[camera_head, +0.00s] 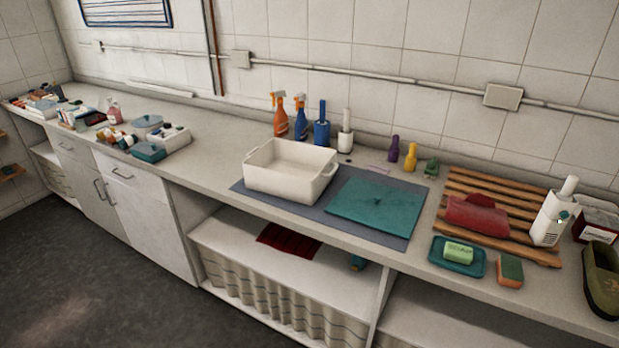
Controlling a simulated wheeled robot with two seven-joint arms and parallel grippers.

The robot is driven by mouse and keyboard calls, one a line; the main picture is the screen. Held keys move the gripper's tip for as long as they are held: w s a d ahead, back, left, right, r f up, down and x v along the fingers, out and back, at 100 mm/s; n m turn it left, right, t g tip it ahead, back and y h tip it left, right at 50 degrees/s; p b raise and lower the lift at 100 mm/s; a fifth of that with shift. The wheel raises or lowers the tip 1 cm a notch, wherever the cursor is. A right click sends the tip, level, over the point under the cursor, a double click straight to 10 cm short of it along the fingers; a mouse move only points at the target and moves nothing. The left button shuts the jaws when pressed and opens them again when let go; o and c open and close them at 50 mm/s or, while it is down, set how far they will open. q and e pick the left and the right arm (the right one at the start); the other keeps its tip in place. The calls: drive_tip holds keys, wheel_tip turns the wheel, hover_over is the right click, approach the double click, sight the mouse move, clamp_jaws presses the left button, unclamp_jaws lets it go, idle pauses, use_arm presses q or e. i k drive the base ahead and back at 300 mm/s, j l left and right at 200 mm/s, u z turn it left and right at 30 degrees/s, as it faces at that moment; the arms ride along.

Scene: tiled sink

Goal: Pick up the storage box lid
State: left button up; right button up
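A white open storage box (290,183) with side handles stands on a grey-blue mat (399,229) on the counter. It looks empty inside. A flat teal panel (376,207), which looks like the storage box lid, lies on the mat just right of the box. A small dark mark, perhaps a handle, shows near its middle. Neither of my grippers is in view.
Spray bottles (280,115) and brushes (321,126) stand behind the box by the wall. A wooden rack (519,222), a teal soap dish (457,257) and a sponge (510,271) are to the right.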

sight(396, 211)
drive_tip(key=i+l+u, duration=0.1)
drive_tip(key=l, duration=0.3)
drive_tip(key=i+l, duration=0.1)
drive_tip(key=l, duration=0.3)
drive_tip(key=i+l+u, duration=0.15)
drive_tip(key=l, duration=0.25)
drive_tip(key=l+u, duration=0.1)
drive_tip(key=l, duration=0.3)
